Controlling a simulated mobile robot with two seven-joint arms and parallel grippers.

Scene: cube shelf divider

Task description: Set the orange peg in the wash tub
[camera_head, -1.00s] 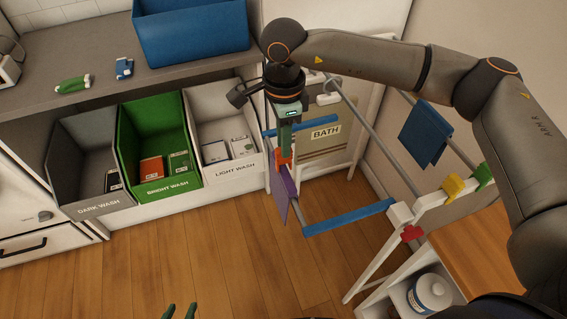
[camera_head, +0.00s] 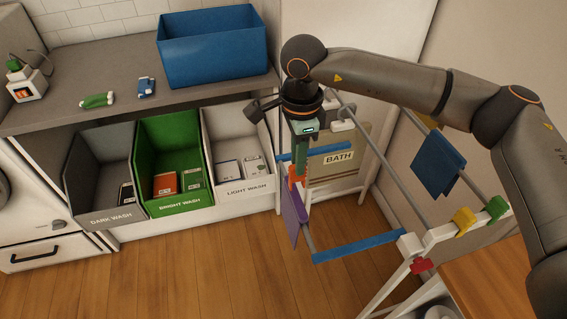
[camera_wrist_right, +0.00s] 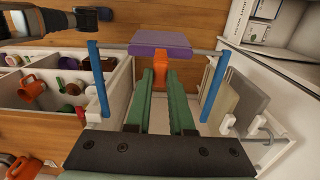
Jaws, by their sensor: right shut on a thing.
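The orange peg (camera_head: 297,172) sits at the top of a purple cloth (camera_head: 294,214) on the drying rack's rail. My right gripper (camera_head: 299,161) points down from above and is shut on the peg. In the right wrist view the peg (camera_wrist_right: 160,64) shows between the green fingertips (camera_wrist_right: 161,76), against the purple cloth (camera_wrist_right: 160,43). The blue tub (camera_head: 212,52), the only tub I see, stands on the counter at the back; its floor is mostly hidden. My left gripper is not in the head view.
Three wash bins (camera_head: 168,160) stand under the counter. Green (camera_head: 97,100) and blue (camera_head: 146,87) items lie on it.

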